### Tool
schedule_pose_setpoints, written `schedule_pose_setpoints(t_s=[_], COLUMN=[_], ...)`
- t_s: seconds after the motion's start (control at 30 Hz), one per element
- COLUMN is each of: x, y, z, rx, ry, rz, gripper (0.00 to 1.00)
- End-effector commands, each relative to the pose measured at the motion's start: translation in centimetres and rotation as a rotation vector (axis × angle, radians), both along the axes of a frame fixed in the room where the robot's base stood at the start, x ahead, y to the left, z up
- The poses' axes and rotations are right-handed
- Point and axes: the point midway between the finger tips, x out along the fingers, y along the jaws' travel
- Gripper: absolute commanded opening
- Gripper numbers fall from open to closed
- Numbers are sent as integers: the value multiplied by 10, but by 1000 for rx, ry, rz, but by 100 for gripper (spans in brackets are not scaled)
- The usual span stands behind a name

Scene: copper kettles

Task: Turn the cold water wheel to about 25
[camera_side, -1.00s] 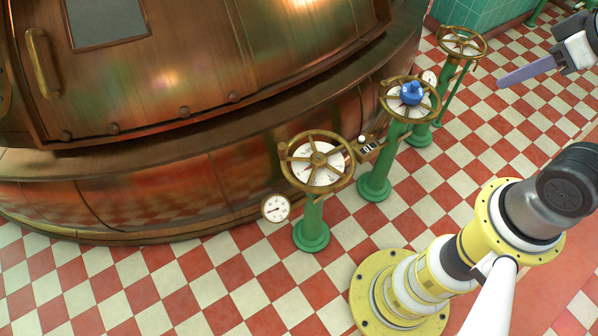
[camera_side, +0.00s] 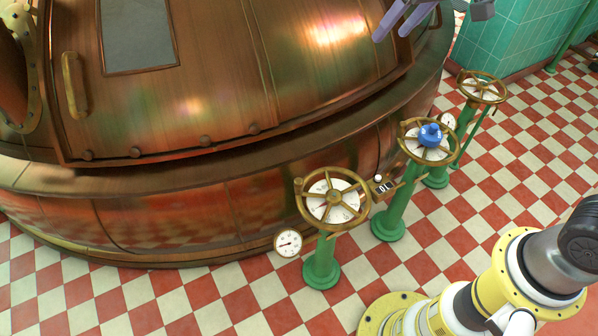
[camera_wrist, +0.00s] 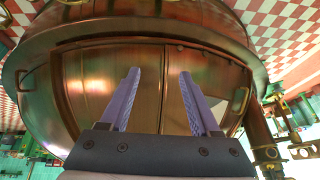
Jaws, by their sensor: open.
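Three brass handwheels stand on green posts in the side view. The middle wheel (camera_side: 404,127) has a blue hub (camera_side: 430,135) over a white dial; its markings are too small to read. No label shows which wheel is cold water; blue marks only this one. The near wheel (camera_side: 334,199) and the far wheel (camera_side: 482,86) have no blue. My gripper (camera_side: 391,36) is at the top of the side view, apart from all wheels. In the wrist view its two purple fingers (camera_wrist: 159,73) are spread, with nothing between them and the copper kettle beyond.
The large copper kettle (camera_side: 240,90) fills the left, close beside the near wheel. A round gauge (camera_side: 288,243) and a small counter (camera_side: 384,188) flank the near wheel. Red and white floor tiles (camera_side: 530,170) lie clear right of the wheels.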

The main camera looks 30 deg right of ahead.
Motion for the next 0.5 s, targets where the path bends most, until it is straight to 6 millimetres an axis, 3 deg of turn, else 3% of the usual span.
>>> schedule_pose_setpoints(t_s=[0.03,0.2,0.4,0.5], x=[19,67,100,104], y=[12,49,96,117], z=[-17,-74,-164,-214], rx=[-2,-12,-39,-58], ry=[30,108,217,278], rz=[14,51,104,136], gripper=[63,63,63,63])
